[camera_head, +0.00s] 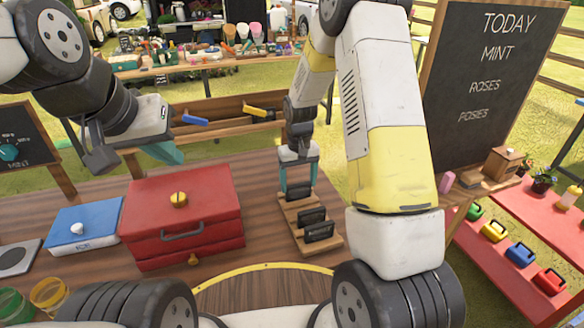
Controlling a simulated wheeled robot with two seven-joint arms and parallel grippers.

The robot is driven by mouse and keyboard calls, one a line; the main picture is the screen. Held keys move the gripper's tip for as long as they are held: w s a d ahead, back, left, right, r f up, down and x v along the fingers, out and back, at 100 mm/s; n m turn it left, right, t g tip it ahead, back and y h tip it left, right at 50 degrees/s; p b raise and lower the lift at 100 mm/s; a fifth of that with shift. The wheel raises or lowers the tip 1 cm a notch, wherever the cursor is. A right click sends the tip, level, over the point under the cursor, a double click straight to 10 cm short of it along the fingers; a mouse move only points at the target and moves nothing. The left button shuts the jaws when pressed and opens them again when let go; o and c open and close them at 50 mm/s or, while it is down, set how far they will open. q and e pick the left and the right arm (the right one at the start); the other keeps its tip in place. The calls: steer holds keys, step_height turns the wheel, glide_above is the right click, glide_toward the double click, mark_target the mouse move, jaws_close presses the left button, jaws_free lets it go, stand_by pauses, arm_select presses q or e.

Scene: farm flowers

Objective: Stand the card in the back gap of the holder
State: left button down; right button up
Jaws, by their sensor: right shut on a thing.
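The wooden holder (336,242) stands on the brown table, right of the red box. Two dark cards stand in its front and middle parts: the front card (319,232) and the middle card (311,216). My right gripper (298,180) points down over the back end of the holder. Its teal fingers are shut on a dark card (298,192), which is upright at the back gap. I cannot tell whether its lower edge is seated in the gap. My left gripper (165,152) is raised at the left, above the table's back edge; its finger opening is unclear.
A red box (182,215) with a yellow knob stands close left of the holder. A blue box (82,228) is farther left. A wooden trough (228,120) lies behind the table. A chalkboard (490,80) and red shelves stand at the right, beyond my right arm.

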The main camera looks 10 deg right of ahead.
mark_target(298, 185)
steer(key=shift+f, duration=0.1)
steer(key=o, duration=1.3)
steer(key=shift+o, duration=0.2)
steer(key=s+d+r+t, duration=0.1)
steer(key=s+r, duration=0.1)
steer(key=r, duration=0.8)
steer(key=s+r, duration=0.2)
steer(key=r, duration=0.7)
steer(key=s+d+r+t+y, duration=0.1)
steer(key=s+r, duration=0.4)
steer(key=s, duration=0.5)
steer(key=s+r+m+t+y, duration=0.1)
steer(key=s+r+t, duration=0.3)
steer(key=s, duration=0.6)
steer(key=shift+d+r+m, duration=0.3)
steer(key=shift+d+r, duration=0.05)
steer(key=shift+r, duration=0.1)
